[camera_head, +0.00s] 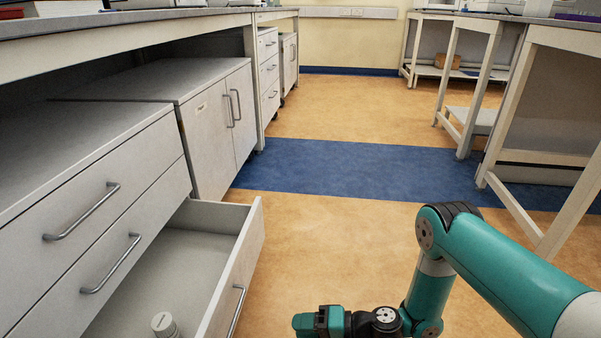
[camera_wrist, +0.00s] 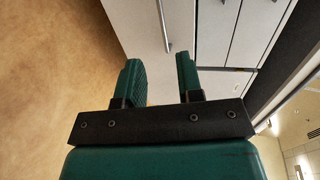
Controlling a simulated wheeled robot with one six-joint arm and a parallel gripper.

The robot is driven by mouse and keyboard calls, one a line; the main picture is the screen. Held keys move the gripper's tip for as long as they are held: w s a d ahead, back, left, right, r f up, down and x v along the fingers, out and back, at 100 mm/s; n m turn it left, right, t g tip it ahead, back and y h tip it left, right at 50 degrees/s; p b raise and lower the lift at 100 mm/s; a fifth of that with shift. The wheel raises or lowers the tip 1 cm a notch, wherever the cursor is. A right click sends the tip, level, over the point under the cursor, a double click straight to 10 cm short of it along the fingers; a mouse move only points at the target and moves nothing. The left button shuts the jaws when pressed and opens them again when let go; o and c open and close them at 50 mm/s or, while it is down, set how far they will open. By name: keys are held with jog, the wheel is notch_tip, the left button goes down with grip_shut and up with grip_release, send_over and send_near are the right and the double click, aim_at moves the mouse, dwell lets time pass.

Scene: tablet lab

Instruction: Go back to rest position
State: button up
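My gripper (camera_wrist: 160,72) shows in the wrist view with its two green fingers apart and nothing between them. In the head view my arm reaches in from the lower right, and its green wrist end is low in the picture, to the right of the open drawer (camera_head: 243,268). The fingertips cannot be made out there. The wrist view shows a cabinet front with a long handle (camera_wrist: 164,25) beyond the fingers.
The bottom drawer at left is pulled out, with a white bottle (camera_head: 164,324) inside. Closed drawers (camera_head: 90,215) and a cabinet (camera_head: 222,125) line the left. Bench legs (camera_head: 514,100) stand at right. The floor (camera_head: 330,235) between is clear, with a blue band across.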

notch_tip(320, 180, up, 28)
jog(key=d+n+g+h+p, duration=0.1)
jog(key=n+g+h+p, duration=0.3)
jog(key=n, duration=0.4)
jog(key=s+d+r+t+h+p, duration=0.15)
jog(key=s+d+r+h, duration=0.55)
jog(key=s+d+r, duration=0.75)
notch_tip(320, 180, up, 39)
jog(key=s+a+p, duration=0.1)
jog(key=p, duration=3.6)
jog(key=shift+s+a+f+n+p, duration=0.2)
jog(key=shift+s+a+n+p, duration=0.1)
jog(key=shift+s+a+p, duration=0.1)
